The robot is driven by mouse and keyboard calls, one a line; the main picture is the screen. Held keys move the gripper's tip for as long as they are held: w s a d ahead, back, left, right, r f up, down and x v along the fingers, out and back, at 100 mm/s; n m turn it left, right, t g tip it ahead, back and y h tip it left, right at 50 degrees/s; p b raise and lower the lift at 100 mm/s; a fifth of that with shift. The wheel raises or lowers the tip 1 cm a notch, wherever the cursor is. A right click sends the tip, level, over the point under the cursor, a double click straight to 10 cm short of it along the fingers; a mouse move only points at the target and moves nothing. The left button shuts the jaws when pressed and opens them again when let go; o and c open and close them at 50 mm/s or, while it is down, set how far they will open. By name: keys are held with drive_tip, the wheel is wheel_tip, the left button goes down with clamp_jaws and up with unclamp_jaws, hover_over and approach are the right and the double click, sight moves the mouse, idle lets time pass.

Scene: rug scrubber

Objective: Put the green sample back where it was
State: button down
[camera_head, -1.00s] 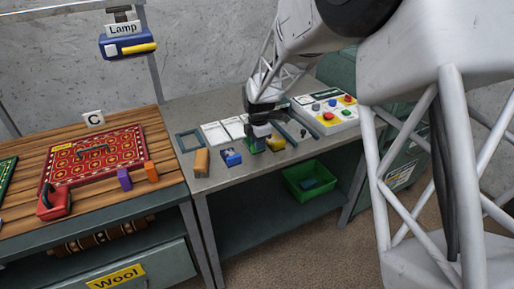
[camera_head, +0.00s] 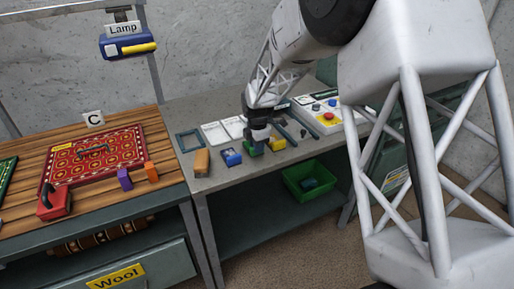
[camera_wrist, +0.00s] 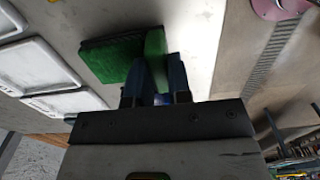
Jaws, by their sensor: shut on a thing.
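The green sample (camera_head: 251,148) is a small green block at the middle of the grey bench, between a blue sample (camera_head: 231,157) and a yellow sample (camera_head: 276,142). My gripper (camera_head: 258,143) points down over it and hides part of it. In the wrist view, my gripper (camera_wrist: 158,75) is shut on the lighter green raised part of the green sample (camera_wrist: 112,57), whose darker pad extends to the left. I cannot tell whether the sample touches the bench or is just above it.
White shallow trays (camera_head: 213,133) and a dark empty frame (camera_head: 188,140) lie behind the samples. An orange-brown block (camera_head: 201,162) stands at left. Dark bars and a button panel (camera_head: 328,116) lie at right. A green bin (camera_head: 308,181) sits on the lower shelf.

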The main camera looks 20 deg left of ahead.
drive_tip(key=shift+f, duration=0.35)
drive_tip(key=shift+f, duration=0.1)
drive_tip(key=c, duration=1.1)
unclamp_jaws()
drive_tip(key=shift+o, duration=0.2)
wheel_tip(320, 180, up, 12)
drive_tip(key=shift+d, duration=0.1)
idle(0.4)
